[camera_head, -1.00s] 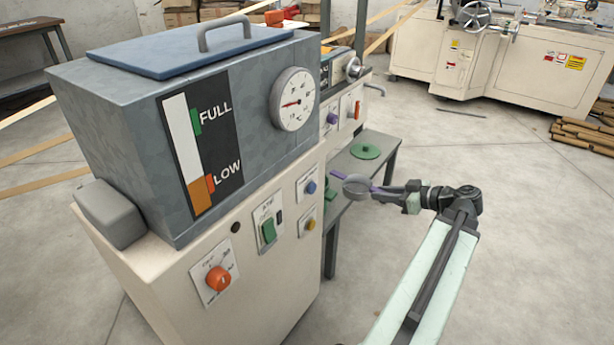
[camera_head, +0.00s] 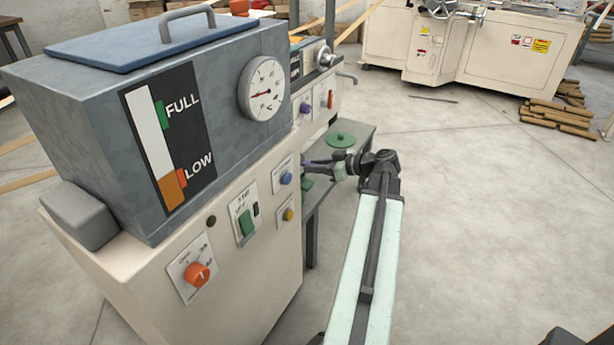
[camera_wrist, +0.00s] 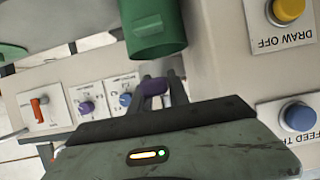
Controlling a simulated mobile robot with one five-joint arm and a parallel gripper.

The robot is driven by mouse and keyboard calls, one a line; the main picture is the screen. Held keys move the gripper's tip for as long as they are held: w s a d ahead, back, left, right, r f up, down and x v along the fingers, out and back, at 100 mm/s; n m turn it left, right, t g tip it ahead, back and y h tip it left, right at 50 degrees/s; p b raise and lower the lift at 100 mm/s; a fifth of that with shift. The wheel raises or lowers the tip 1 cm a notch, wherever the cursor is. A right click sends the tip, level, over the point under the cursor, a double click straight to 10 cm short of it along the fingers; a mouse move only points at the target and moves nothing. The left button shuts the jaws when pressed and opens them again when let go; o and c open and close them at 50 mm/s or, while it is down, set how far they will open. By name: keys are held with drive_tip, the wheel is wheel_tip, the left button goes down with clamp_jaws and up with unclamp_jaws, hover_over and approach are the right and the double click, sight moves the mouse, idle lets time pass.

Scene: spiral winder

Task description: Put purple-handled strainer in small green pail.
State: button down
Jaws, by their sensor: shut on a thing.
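My gripper (camera_wrist: 155,88) is shut on the purple handle (camera_wrist: 153,87) of the strainer. In the head view my gripper (camera_head: 328,167) is beside the cream cabinet's right edge, and a bit of purple (camera_head: 312,163) shows at it. The strainer's round bowl cannot be made out in either view now. The small green pail (camera_wrist: 153,28) is close beyond the fingertips in the wrist view. In the head view only a small green part of it (camera_head: 307,184) shows beside the cabinet edge. I cannot tell whether the strainer is over the pail.
A grey table (camera_head: 357,135) behind holds a green disc with a knob (camera_head: 341,140). The cream cabinet (camera_head: 240,285) with its knobs and buttons stands close on the left. Blue (camera_wrist: 298,116) and yellow (camera_wrist: 288,9) buttons are near in the wrist view. The floor right is open.

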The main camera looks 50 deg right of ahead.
sight(309, 185)
drive_tip(key=shift+w+a+f, duration=0.1)
drive_tip(key=shift+w+a, duration=0.1)
drive_tip(key=shift+w, duration=0.4)
drive_tip(key=shift+w+a+f, duration=0.1)
drive_tip(key=shift+w+a, duration=0.05)
drive_tip(key=shift+w, duration=0.4)
drive_tip(key=shift+s+f+b, duration=0.1)
drive_tip(key=shift+f+b, duration=2.15)
drive_tip(key=shift+b, duration=0.15)
drive_tip(key=c, duration=1.3)
unclamp_jaws()
drive_tip(key=shift+o, duration=0.2)
drive_tip(key=shift+r+p, duration=0.3)
drive_tip(key=shift+d+r+p, duration=0.1)
drive_tip(key=shift+r+p, duration=0.45)
drive_tip(key=shift+p, duration=0.1)
drive_tip(key=p+v, duration=0.4)
drive_tip(key=v, duration=0.7)
drive_tip(key=shift+s, duration=0.45)
